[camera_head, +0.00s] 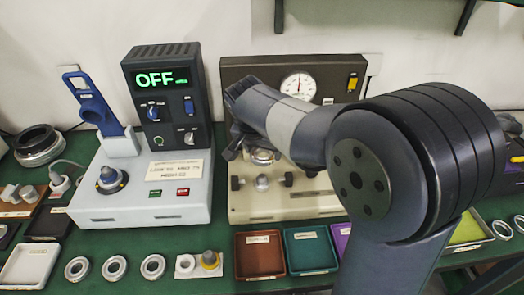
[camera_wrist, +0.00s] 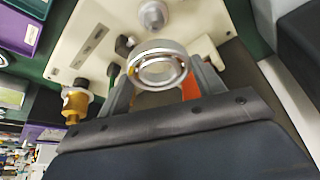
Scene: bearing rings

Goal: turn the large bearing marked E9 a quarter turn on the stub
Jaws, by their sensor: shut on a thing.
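In the wrist view a large silver bearing (camera_wrist: 158,52) sits between the two fingers of my gripper (camera_wrist: 162,76), which is shut on it. I cannot read an E9 mark on it. In the head view my gripper (camera_head: 240,148) reaches down in front of the gauge fixture (camera_head: 238,75), and part of a silver ring (camera_head: 262,157) shows beside it. The arm hides much of the fixture. The stub is not clearly visible, so I cannot tell how the bearing sits on it.
A heater unit (camera_head: 135,205) reading OFF, with a blue-handled tool (camera_head: 92,105), stands left of the fixture. Several small rings (camera_head: 115,267) lie along the front. Brown (camera_head: 259,254) and teal (camera_head: 311,250) trays sit before the fixture. A large dark ring (camera_head: 38,146) lies far left.

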